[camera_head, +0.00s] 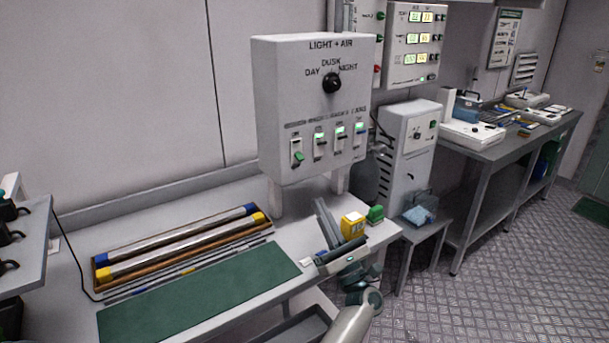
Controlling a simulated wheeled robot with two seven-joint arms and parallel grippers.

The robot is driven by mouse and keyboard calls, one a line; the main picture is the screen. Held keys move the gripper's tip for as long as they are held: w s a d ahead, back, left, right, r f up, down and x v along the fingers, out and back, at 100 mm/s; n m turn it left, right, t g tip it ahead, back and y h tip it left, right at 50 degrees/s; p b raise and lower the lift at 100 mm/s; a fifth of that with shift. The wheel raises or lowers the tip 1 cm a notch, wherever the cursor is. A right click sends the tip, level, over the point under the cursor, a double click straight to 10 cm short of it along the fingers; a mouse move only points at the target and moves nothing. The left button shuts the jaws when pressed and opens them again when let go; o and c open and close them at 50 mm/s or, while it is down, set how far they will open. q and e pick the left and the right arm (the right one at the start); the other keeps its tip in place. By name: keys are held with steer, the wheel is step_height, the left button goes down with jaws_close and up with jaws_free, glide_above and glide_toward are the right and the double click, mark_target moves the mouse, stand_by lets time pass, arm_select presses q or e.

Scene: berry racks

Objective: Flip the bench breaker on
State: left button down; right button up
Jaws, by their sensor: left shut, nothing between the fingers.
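A white control box (268,110) headed LIGHT + AIR stands on posts above the bench. It has a black dial (332,83) marked DAY, DUSK and NIGHT. Below is a row of breakers with labels too small to read. The leftmost breaker (297,152) has a green lever sitting low and no lit window. My left gripper (322,206) points up below the box's right half, shut and empty, apart from the breakers. My right gripper is out of view.
The bench holds a green mat (200,290), a tray of tubes (97,268), a yellow box (352,226) and a green block (376,214) near my gripper. A white cabinet (400,160) stands right of the box. Space directly before the breakers is clear.

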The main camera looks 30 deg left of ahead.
mark_target(299, 157)
arm_select(q)
steer(key=shift+r, duration=0.1)
